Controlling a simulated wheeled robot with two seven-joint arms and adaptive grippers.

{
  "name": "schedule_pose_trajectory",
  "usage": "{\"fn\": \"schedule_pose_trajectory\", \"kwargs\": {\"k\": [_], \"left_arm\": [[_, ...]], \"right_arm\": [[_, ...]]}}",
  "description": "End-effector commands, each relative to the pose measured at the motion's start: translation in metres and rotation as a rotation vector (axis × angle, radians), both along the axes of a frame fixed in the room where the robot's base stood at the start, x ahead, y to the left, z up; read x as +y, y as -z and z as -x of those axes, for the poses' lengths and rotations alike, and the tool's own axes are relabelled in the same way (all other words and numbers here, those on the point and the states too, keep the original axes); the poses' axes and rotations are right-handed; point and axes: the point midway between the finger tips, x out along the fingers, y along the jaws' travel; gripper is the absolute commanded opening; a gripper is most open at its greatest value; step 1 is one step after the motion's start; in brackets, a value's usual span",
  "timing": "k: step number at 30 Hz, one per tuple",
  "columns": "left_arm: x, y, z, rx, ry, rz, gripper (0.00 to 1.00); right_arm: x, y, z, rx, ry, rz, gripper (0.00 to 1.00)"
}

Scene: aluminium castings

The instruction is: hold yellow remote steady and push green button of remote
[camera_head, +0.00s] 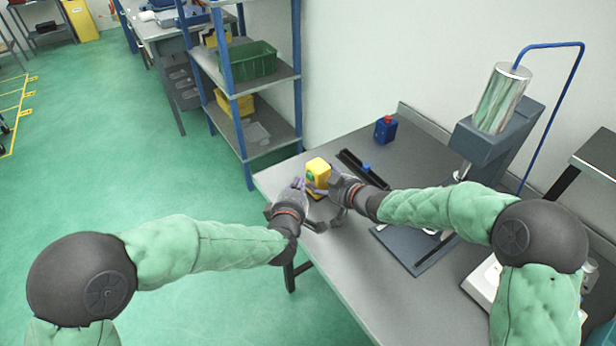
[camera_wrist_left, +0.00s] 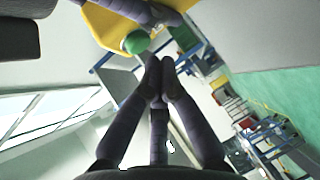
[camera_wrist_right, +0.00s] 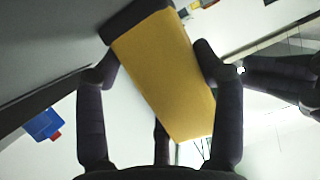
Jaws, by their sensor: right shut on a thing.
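The yellow remote (camera_head: 318,166) is held upright at the near left part of the table, with a black end. It fills the middle of the right wrist view (camera_wrist_right: 165,75). My right gripper (camera_head: 328,187) is shut on it, one finger on each side. The round green button (camera_wrist_left: 136,42) is on the remote's face toward my left gripper, and a little of it shows in the head view (camera_head: 310,176). My left gripper (camera_wrist_left: 160,66) is shut and empty, its fingertips together close by the button. I cannot tell whether they touch it.
A blue box with a red top (camera_head: 385,130) stands at the table's back. A black rail (camera_head: 360,168) with a blue part lies right of the remote. A grey press (camera_head: 483,140) stands further right. A shelf rack (camera_head: 228,75) with bins is beyond the table's left edge.

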Motion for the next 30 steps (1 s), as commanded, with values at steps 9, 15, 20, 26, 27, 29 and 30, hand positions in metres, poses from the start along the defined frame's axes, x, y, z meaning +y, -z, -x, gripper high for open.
{"fn": "schedule_pose_trajectory", "kwargs": {"k": [9,15,20,26,27,29,30], "left_arm": [[0.0,0.0001,0.0,0.0,0.0,0.0,0.0],[0.0,0.0001,0.0,0.0,0.0,0.0,0.0],[-0.0001,0.0,0.0,0.0,0.0,0.0,0.0],[-0.0036,0.0001,-0.0026,0.0,0.001,0.0,0.0],[-0.0047,0.0001,-0.0034,0.0,0.001,0.001,0.0],[-0.0059,-0.0002,-0.0046,0.0,0.0,0.001,0.0],[-0.0064,-0.0003,-0.0052,0.0,0.0,0.001,0.0]], "right_arm": [[0.0,0.0011,0.0004,0.002,-0.001,0.001,0.31],[0.0,0.0011,0.0004,0.002,-0.001,0.001,0.31],[0.0,0.0011,0.0004,0.002,-0.001,0.001,0.31],[0.0,0.0011,0.0004,0.002,-0.001,0.001,0.31],[0.0,0.0011,0.0004,0.002,-0.001,0.001,0.31],[0.0,0.0011,0.0004,0.002,-0.001,0.001,0.31],[0.0,0.0011,0.0004,0.002,-0.001,0.001,0.31]]}}
